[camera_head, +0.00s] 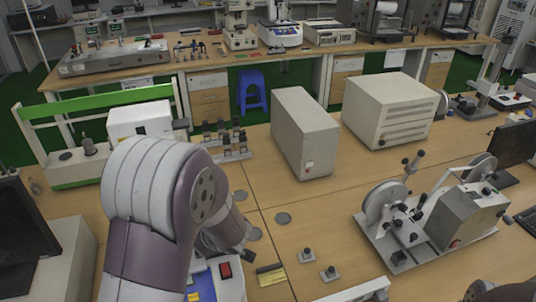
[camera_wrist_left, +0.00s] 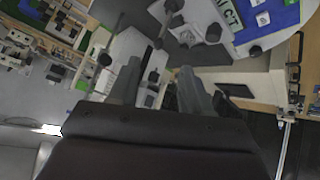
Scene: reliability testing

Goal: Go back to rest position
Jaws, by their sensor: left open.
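My left arm (camera_head: 165,205) fills the lower left of the head view, bent, with its forearm dropping toward the front of the table. Its fingers are not clearly visible there. In the left wrist view my left gripper (camera_wrist_left: 160,70) shows two grey fingers spread apart, with nothing held between them. The wrist view is tilted, with table and equipment beyond the fingertips. My right gripper is not in view; a dark rounded part at the bottom right corner of the head view may be my right arm.
The wooden table (camera_head: 265,192) holds a grey box (camera_head: 305,135), a larger beige box (camera_head: 388,110), a grey machine with wheels (camera_head: 455,218) and a monitor (camera_head: 515,145). A green-topped frame (camera_head: 95,102) stands behind my left arm. Blue and red items lie below the forearm.

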